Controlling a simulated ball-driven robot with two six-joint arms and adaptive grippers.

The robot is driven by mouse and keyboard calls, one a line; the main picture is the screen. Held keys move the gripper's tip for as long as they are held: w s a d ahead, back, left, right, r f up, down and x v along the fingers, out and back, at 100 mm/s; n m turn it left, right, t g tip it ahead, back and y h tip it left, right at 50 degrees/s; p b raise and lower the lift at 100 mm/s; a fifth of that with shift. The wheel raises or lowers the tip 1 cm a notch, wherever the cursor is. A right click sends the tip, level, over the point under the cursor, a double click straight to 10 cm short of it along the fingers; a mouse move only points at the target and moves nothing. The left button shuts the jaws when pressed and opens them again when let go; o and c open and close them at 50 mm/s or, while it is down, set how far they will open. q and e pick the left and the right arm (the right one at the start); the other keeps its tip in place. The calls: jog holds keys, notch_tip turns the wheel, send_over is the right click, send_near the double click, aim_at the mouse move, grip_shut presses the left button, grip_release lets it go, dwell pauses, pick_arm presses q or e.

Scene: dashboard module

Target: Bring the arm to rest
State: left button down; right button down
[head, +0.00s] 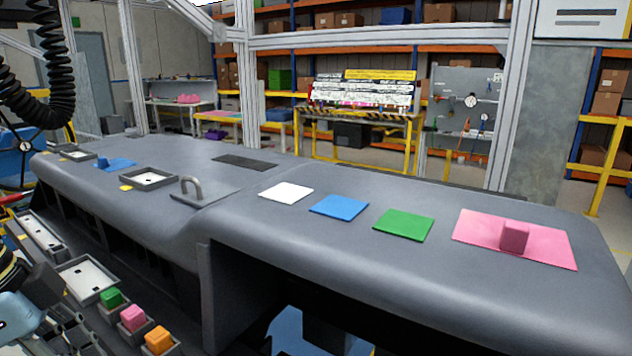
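Part of my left arm shows at the lower left edge, light blue and black. Its dark gripper (68,330) is low, beside the small bins, partly cut off by the frame; I cannot tell whether it is open or shut. My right gripper is not in view. The long grey dashboard (330,245) spans the view. A pink cube (514,237) sits on the pink mat (476,226) at the right. A white mat (286,193), a blue mat (339,207) and a green mat (403,224) lie bare to its left.
Small bins in front of the dashboard hold a green cube (111,298), a pink cube (133,317) and an orange cube (158,340). A shallow tray (148,179) and a grey handle (191,187) stand on the dashboard's left part. A metal post (511,95) rises behind.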

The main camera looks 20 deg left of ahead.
pick_arm(q)
jog(key=s+d+f+n+t+y, duration=0.1)
jog(key=s+d+f+n+y, duration=0.1)
jog(key=s+d+n, duration=0.15)
jog(key=s+d+f+n+y, duration=0.1)
jog(key=s+d+f+n, duration=0.15)
jog(key=d+n, duration=0.25)
jog(key=s+a+f+g+b, duration=0.15)
jog(key=f+b, duration=0.25)
jog(key=f, duration=1.4)
jog(key=a+f+b, duration=0.2)
jog(key=f+b, duration=0.3)
jog(key=f, duration=1.3)
jog(key=s+f+g+b, duration=0.1)
jog(key=s+f+b, duration=0.5)
jog(key=s+f, duration=1.1)
notch_tip(320, 180, down, 4)
jog(key=shift+s+a+f, duration=0.15)
jog(key=shift+a+f, duration=0.05)
jog(key=shift+a, duration=0.1)
